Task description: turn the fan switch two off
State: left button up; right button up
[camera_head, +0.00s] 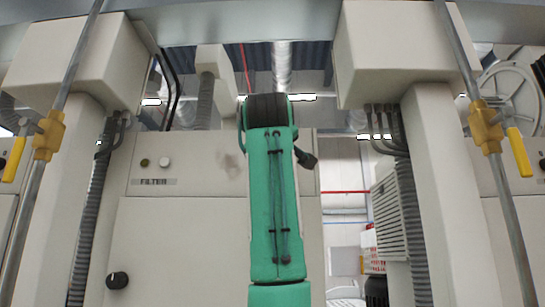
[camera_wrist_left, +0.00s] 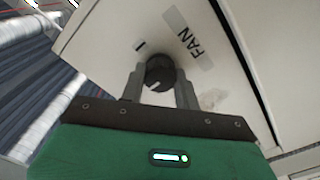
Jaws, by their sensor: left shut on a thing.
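In the left wrist view, a round black switch knob (camera_wrist_left: 160,70) with a short white mark sits on a pale panel (camera_wrist_left: 110,40). Beside it are a "FAN" label (camera_wrist_left: 190,38) and a printed "I". The white mark lies on the knob's near-lower side, away from the "I". My left gripper (camera_wrist_left: 160,88) is shut on the knob, one grey finger on each side. In the head view a green arm of mine rises through the middle; the gripper and this knob cannot be made out there. My right gripper is not in view.
In the head view, a pale cabinet (camera_head: 180,240) has a "FILTER" label (camera_head: 154,182), small round buttons and another black knob (camera_head: 117,280). Pipes with yellow valve handles (camera_head: 519,152) stand left and right. A grey column (camera_head: 440,180) is at the right. A gap opens right of my arm.

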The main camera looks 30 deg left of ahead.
pick_arm(q)
jog(key=o, duration=1)
jog(key=b+v, duration=0.6)
jog(key=v, duration=0.8)
jog(key=shift+a, duration=0.1)
jog(key=shift+w+f, duration=0.1)
